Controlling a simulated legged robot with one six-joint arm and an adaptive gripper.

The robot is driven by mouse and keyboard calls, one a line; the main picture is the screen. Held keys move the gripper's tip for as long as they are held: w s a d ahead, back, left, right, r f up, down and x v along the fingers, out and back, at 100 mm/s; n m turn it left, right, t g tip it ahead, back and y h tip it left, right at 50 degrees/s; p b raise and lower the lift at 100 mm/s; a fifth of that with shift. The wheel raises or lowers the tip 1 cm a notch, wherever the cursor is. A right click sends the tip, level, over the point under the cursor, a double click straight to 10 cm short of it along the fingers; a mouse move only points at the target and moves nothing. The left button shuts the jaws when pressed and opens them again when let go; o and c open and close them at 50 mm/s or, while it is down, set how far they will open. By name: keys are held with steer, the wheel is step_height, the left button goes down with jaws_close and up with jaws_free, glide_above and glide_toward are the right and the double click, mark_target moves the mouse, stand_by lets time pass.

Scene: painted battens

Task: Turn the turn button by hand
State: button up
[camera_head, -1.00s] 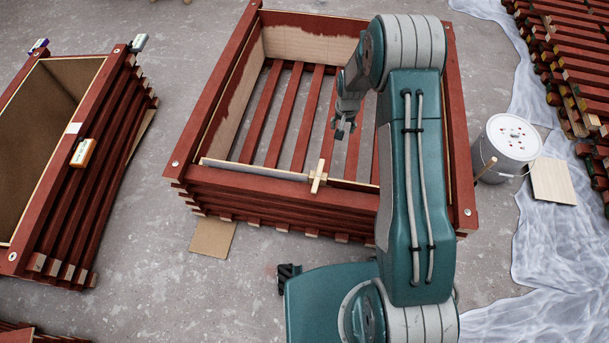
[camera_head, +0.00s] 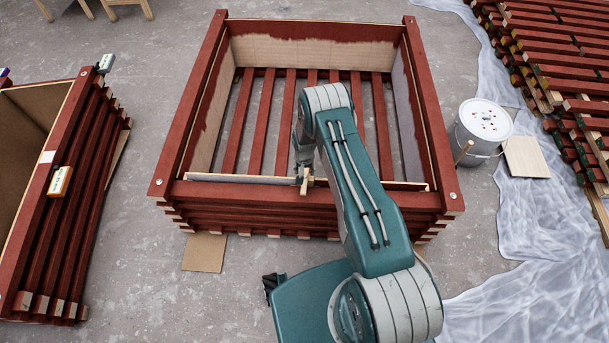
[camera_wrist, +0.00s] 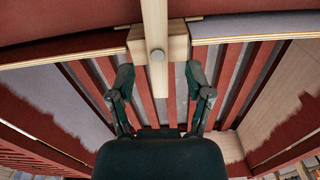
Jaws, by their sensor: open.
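The turn button is a pale wooden bar (camera_head: 304,186) crossing a wooden block on the near rim of the red slatted crate (camera_head: 250,192). In the wrist view the bar (camera_wrist: 160,75) stands upright in the picture, with a grey screw head at its middle, over the block (camera_wrist: 178,41). My gripper (camera_wrist: 160,78) is open. Its two dark fingers lie on either side of the bar's lower end, with a visible gap on both sides. In the head view my gripper (camera_head: 304,163) is just above the bar, and my arm partly covers the crate.
Inside the crate the walls are partly painted and the floor is red slats (camera_head: 262,125). A second crate (camera_head: 88,180) stands at left. A paint bucket (camera_head: 484,125), a pale board (camera_head: 525,157) and plastic sheeting are at right. Bare floor lies between the crates.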

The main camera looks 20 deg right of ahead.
mark_target(305, 175)
step_height(305, 175, down, 2)
steer(key=shift+a+f, duration=0.15)
steer(key=shift+f, duration=0.35)
steer(key=shift+d+f, duration=0.15)
steer(key=shift+d, duration=0.25)
steer(key=shift+a, duration=0.2)
jaws_close()
